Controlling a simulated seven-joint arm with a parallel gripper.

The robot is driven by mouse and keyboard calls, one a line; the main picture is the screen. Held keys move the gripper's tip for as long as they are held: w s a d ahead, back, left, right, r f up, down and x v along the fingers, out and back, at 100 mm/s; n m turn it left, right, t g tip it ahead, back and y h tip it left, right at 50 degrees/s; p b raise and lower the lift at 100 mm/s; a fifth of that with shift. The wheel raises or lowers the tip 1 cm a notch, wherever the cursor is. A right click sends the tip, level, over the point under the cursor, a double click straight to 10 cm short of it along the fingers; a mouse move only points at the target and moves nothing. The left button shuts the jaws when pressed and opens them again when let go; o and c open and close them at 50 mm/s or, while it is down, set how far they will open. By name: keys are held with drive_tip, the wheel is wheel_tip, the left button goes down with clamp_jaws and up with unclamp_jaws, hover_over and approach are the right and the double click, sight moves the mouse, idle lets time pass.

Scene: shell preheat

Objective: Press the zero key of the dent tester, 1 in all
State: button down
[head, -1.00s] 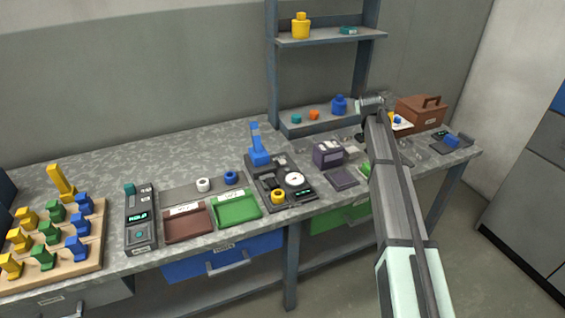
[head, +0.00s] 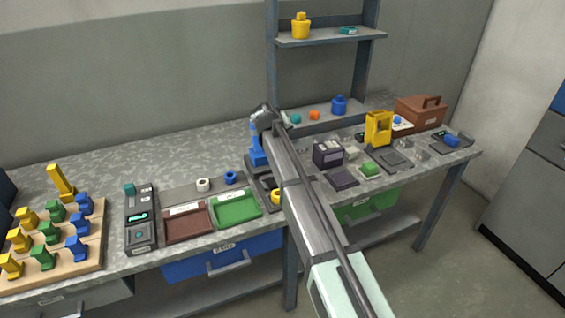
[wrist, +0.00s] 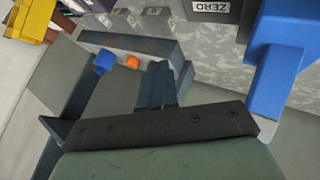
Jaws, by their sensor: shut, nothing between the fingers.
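A dark tester with a blue upright lever (head: 257,152) stands mid-bench; I take it for the dent tester. My arm covers most of its base, including its dial and any keys there. The blue part fills the right of the wrist view (wrist: 278,70). A dark box (head: 327,153) stands to its right; a dark face lettered ZERO (wrist: 208,9) tops the wrist view and seems to be this box's label. My gripper (head: 268,117) is shut and empty, close by the lever's top; I cannot tell whether it touches.
A shelf rack (head: 275,80) rises behind, holding small coloured parts. A brown tray (head: 187,237), a green tray (head: 238,221) and a long instrument with a lit display (head: 139,217) lie left. A yellow frame (head: 378,128) stands right. The back left bench is clear.

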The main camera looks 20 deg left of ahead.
drive_tip(key=shift+s+a, duration=0.45)
drive_tip(key=shift+s, duration=0.1)
drive_tip(key=shift+f, duration=0.15)
drive_tip(key=shift+f, duration=4.3)
drive_tip(key=shift+f, duration=0.4)
